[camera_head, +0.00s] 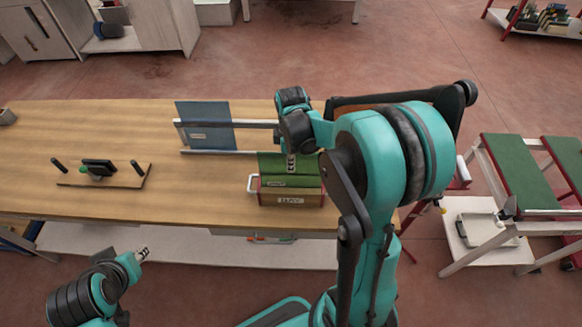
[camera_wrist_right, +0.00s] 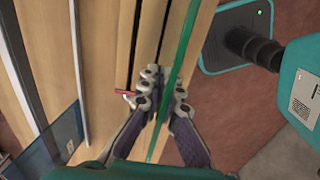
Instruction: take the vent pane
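A green glass pane (camera_head: 270,164) stands on edge in a slotted wooden rack (camera_head: 266,198) with a label on its front. I take it for the vent pane, but I cannot read the labels. My right gripper (camera_head: 291,165) reaches down over it from above. In the right wrist view the pane's thin bright green edge (camera_wrist_right: 186,50) runs between the two fingers of my right gripper (camera_wrist_right: 167,98). The fingertips are drawn close in on both sides and look shut on it. My left gripper (camera_head: 143,252) is low in front of the table, apart from everything; its fingers are too small to judge.
A blue pane (camera_head: 205,127) stands at metal rails (camera_head: 248,124) left of the rack. A black-posted fixture (camera_head: 100,178) is on the left of the wooden table (camera_head: 100,120). A stand with green tops (camera_head: 515,170) is at right. The table's left middle is largely clear.

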